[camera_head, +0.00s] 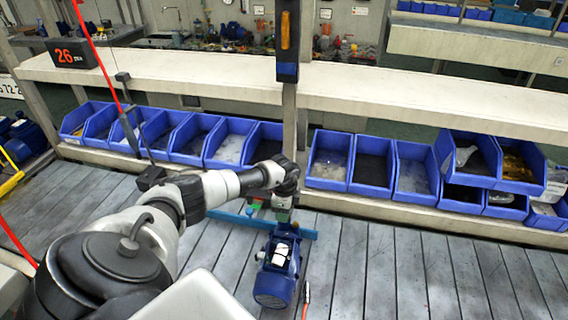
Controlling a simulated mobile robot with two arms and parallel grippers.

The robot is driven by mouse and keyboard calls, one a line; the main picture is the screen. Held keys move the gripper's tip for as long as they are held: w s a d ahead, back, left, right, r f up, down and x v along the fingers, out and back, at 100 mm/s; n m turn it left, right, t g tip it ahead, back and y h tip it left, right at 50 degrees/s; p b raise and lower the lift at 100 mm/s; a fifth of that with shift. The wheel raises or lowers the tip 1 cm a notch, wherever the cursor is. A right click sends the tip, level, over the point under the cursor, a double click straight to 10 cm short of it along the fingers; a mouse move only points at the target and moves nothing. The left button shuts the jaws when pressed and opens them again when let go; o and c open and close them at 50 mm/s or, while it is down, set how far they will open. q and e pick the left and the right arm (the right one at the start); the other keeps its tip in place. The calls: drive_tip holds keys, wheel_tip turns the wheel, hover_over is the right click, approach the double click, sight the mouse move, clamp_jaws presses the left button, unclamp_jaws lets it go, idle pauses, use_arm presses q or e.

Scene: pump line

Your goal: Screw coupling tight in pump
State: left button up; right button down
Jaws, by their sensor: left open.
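The blue pump (273,289) sits on the grey slatted surface at the lower middle, with a white and dark part on its top. My left arm reaches in from the left, and my left gripper (283,206) is above the far end of the pump. The gripper is open, but its fingers are small and hard to make out. I cannot pick out the coupling for sure; it may be hidden by the gripper or too small to tell. My right gripper is not in view.
A row of blue bins (231,142) stands along the back, continuing at right with stacked bins (517,166). A pale shelf (400,90) runs above them. A blue bar (236,219) lies behind the pump. An orange-tipped tool (306,293) lies right of it. The slats at right are clear.

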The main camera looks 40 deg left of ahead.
use_arm(q)
drive_tip(key=n, duration=0.3)
drive_tip(key=shift+n, duration=0.3)
drive_tip(key=n, duration=0.3)
idle(0.4)
clamp_jaws()
drive_tip(key=shift+m, duration=0.7)
drive_tip(key=shift+m+b, duration=0.35)
drive_tip(key=shift+m, duration=0.55)
